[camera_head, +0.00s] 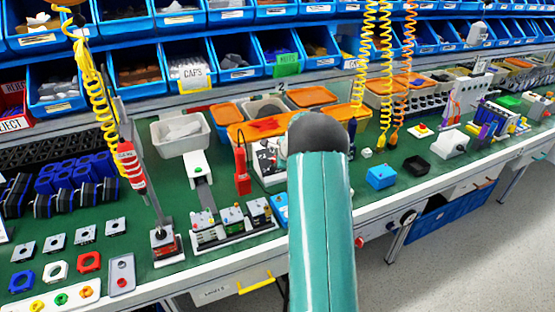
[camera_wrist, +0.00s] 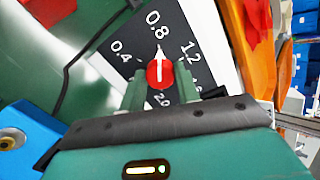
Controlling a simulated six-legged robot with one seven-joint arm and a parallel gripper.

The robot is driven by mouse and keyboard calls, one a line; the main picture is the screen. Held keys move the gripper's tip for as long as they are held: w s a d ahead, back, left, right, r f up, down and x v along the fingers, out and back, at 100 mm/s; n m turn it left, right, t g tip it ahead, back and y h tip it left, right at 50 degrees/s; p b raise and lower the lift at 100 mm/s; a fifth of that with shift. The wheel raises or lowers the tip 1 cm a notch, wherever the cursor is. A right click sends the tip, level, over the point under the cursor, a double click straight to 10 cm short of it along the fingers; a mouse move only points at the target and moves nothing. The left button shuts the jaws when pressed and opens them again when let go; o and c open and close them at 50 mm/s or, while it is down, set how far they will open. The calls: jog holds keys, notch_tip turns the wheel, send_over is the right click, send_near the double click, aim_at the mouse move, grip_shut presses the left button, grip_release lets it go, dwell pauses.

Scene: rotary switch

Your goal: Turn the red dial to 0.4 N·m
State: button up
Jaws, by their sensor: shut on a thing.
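The red dial (camera_wrist: 153,76) sits on a dark scale plate (camera_wrist: 122,72) with white numbers, seen in the wrist view. Its white pointer points up at about the 0.8 mark. The 0.4 mark lies to the upper left of the dial and 1.2 to the upper right. My gripper (camera_wrist: 161,82) is shut on the dial, with one green finger on each side. The lower numbers are partly hidden by the fingers. In the head view my teal arm hides the gripper and the dial; part of the white dial unit (camera_head: 268,178) shows beside it.
Yellow coiled cords hang above.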

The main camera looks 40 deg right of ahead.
jog(key=n, duration=0.6)
jog(key=shift+a, duration=0.1)
jog(key=n, duration=0.6)
jog(key=shift+h, duration=0.3)
jog(key=o, duration=1)
jog(key=shift+c, duration=0.2)
jog(key=shift+s, duration=0.1)
jog(key=v, duration=1.3)
jog(key=shift+a+r, duration=0.15)
jog(key=shift+r, duration=0.15)
jog(key=shift+s, duration=0.1)
